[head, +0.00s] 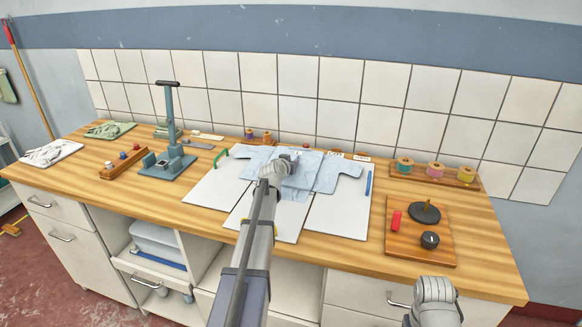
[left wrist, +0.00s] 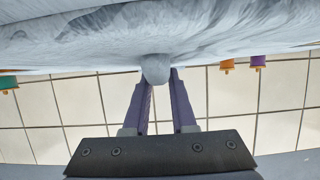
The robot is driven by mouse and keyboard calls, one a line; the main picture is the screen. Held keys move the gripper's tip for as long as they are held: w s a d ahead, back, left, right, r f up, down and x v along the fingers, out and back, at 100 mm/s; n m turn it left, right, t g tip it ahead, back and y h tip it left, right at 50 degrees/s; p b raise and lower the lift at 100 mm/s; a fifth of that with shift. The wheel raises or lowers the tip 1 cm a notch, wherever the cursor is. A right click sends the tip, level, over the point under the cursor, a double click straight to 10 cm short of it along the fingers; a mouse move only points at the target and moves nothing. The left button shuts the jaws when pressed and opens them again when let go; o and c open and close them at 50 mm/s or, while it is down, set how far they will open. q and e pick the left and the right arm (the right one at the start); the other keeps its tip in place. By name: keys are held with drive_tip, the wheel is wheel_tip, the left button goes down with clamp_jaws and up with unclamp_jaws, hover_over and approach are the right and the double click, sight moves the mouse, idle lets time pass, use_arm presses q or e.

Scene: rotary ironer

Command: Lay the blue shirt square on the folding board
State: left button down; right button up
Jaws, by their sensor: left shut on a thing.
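The pale blue shirt (head: 330,174) lies over the upper part of the white folding board (head: 338,216), its sleeves spread to left and right. In the left wrist view the shirt (left wrist: 90,35) fills the top as wrinkled cloth. My left gripper (head: 291,158) is over the shirt's middle and hides part of it. In the left wrist view my left gripper (left wrist: 156,76) is shut on a small bunch of the cloth. My right arm shows at the lower right, but its fingers are not visible.
A teal press stand (head: 168,163) and a wooden block with pegs (head: 123,162) stand left of the board. A wooden board with a dark disc and knob (head: 410,228) lies to the right. Spools (head: 435,170) stand on a rack behind. A tiled wall closes the back.

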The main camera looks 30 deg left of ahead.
use_arm(q)
drive_tip(key=shift+s+f, duration=0.15)
drive_tip(key=c, duration=1)
unclamp_jaws()
drive_tip(key=shift+f, duration=0.15)
drive_tip(key=shift+o, duration=1.4)
drive_tip(key=p+v, duration=0.4)
drive_tip(key=v, duration=0.8)
drive_tip(key=shift+p, duration=0.4)
